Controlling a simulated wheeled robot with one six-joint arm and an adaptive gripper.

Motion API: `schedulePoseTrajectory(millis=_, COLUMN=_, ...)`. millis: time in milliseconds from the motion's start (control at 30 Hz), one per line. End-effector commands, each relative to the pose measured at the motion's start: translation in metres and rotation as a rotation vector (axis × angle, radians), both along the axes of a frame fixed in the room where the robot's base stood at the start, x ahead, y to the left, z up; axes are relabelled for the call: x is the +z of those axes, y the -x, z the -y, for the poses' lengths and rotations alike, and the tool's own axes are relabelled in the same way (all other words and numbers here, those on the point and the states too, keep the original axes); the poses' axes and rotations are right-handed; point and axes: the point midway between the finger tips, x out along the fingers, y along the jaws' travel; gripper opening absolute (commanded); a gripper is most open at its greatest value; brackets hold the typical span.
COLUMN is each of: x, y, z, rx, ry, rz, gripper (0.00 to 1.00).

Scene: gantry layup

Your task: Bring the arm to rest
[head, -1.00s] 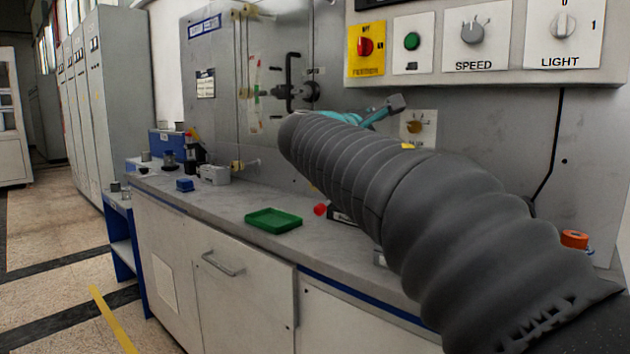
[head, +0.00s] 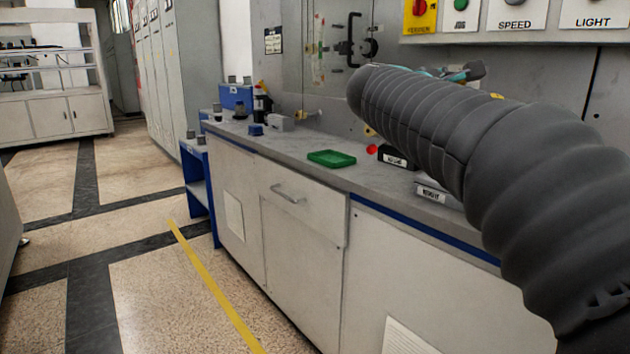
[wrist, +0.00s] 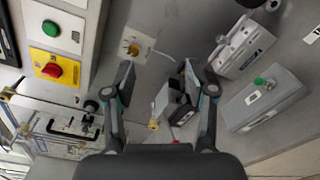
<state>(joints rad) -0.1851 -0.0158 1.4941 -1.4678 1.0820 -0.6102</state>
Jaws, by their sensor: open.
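My arm, in a ribbed dark grey sleeve, reaches from the lower right of the head view up to the bench's back panel. Most of my gripper is hidden behind the sleeve there; a teal and grey part of it (head: 462,73) shows beyond the arm. In the wrist view my gripper (wrist: 168,84) has its two fingers spread wide with nothing held between them. A black box (wrist: 180,95) shows beyond the gap between the fingers, apart from them.
A green tray (head: 332,158) lies on the grey bench top (head: 290,145). A small blue block (head: 256,129) stands further left. A control panel with a red knob (head: 420,7) hangs above. Grey boxes (wrist: 265,98) show at right in the wrist view. The floor (head: 150,290) at left is clear.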

Motion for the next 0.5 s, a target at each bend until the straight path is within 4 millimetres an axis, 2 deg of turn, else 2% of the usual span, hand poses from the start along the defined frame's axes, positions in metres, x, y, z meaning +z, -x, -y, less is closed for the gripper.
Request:
schedulePoseTrajectory(millis=167, x=-0.038, y=-0.005, z=-0.005, rx=0.015, ry=-0.137, rz=0.001, gripper=0.56)
schedulePoseTrajectory(millis=333, x=-0.087, y=-0.003, z=-0.013, rx=0.02, ry=-0.297, rz=-0.012, gripper=0.56)
schedulePoseTrajectory(millis=467, x=-0.133, y=0.012, z=-0.022, rx=0.007, ry=-0.474, rz=-0.022, gripper=0.56)
schedulePoseTrajectory(millis=500, x=-0.151, y=0.02, z=-0.025, rx=-0.005, ry=-0.543, rz=-0.025, gripper=0.56)
